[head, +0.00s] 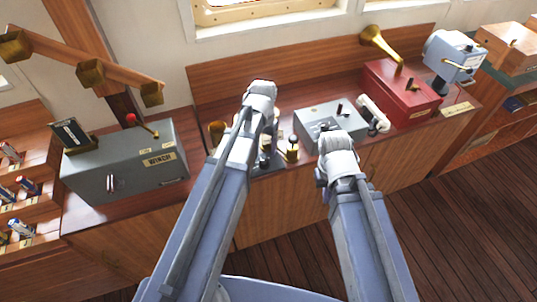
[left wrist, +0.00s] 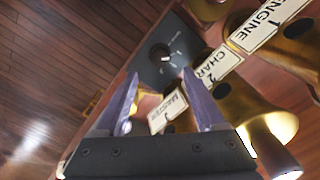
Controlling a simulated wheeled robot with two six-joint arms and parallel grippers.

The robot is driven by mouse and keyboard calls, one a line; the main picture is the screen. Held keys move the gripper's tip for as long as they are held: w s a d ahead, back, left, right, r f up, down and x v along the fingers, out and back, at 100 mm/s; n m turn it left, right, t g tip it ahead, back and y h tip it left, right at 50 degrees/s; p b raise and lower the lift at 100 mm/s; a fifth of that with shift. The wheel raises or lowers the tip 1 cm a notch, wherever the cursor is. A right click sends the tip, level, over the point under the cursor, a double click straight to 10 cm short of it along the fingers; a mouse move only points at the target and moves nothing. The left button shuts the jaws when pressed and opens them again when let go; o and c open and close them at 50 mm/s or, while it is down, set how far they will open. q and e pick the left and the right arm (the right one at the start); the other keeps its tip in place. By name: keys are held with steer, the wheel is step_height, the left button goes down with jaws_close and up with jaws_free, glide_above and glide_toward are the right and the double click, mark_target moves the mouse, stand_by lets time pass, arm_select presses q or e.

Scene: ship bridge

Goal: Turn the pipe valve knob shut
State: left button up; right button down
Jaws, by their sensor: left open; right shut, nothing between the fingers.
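In the left wrist view, a round dark knob (left wrist: 160,57) with a white pointer mark sits on a dark grey panel (left wrist: 145,75). I take it for the valve knob; small markings beside it are unreadable. My left gripper (left wrist: 161,76) is open and empty, its fingertips pointing toward the knob and apart from it. A brass part with a MASTER label (left wrist: 168,110) shows between the fingers. In the head view my left arm hides much of the knob's area. My right gripper (head: 336,152) is shut and empty in front of the console; its fingers are hard to make out.
Brass bells with ENGINE (left wrist: 268,24) and CHART (left wrist: 217,66) labels stand close on the right in the left wrist view. In the head view, a grey winch box (head: 125,170) is left; a grey box (head: 320,117) and red box (head: 400,95) with horn are right.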

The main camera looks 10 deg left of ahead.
mark_target(264, 161)
arm_select(q)
steer(key=shift+f, duration=0.1)
step_height(264, 161, down, 8)
steer(key=b, duration=0.8)
steer(key=shift+r, duration=0.2)
jaws_close()
